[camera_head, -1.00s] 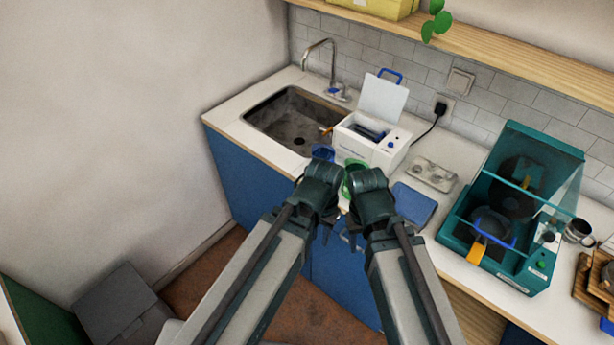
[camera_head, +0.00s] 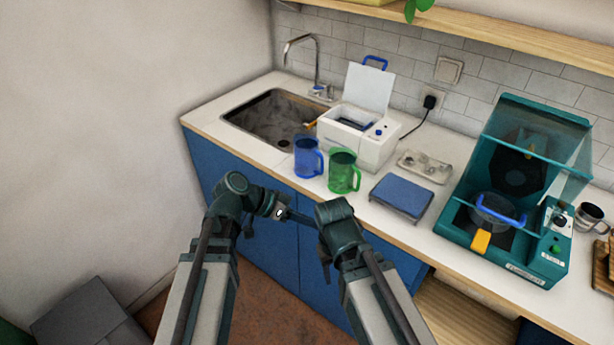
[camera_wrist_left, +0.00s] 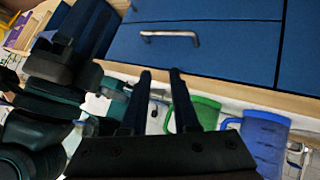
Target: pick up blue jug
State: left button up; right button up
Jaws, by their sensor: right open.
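The blue jug (camera_head: 307,158) stands upright on the counter's front edge, its handle to the right, just left of the green jug (camera_head: 342,172). In the left wrist view the picture is inverted; the blue jug (camera_wrist_left: 264,143) shows at lower right, the green jug (camera_wrist_left: 206,112) beside it. My left gripper (camera_head: 285,213) is in front of the cabinet, below and nearer than the jugs, touching neither. Its two fingers (camera_wrist_left: 160,75) are apart with nothing between them. My right gripper (camera_head: 325,262) hangs lower, pointing down, open, away from the jugs; its fingertips are hard to make out.
A white machine (camera_head: 357,138) with a raised lid stands behind the jugs. A sink (camera_head: 235,119) lies left. A blue flat box (camera_head: 401,198), a grey tray (camera_head: 425,165) and a teal machine (camera_head: 508,247) are right. The blue cabinet front (camera_head: 262,220) is close to my grippers.

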aim_at(310, 160)
pick_arm(q)
jog(key=w+a+r+m+t+h+b, duration=0.2)
jog(key=w+a+t+h+b, duration=0.3)
jog(key=w+a+t+b, duration=0.45)
jog(key=shift+g, duration=0.95)
jog(key=x, duration=0.7)
jog(key=shift+w+d, duration=0.25)
jog(key=shift+d, duration=0.05)
pick_arm(e)
notch_tip(310, 160, down, 12)
jog(key=shift+f, duration=0.15)
pick_arm(q)
jog(key=x, duration=0.5)
jog(key=shift+d+f, duration=0.1)
grip_shut()
pick_arm(e)
jog(key=shift+f, duration=0.15)
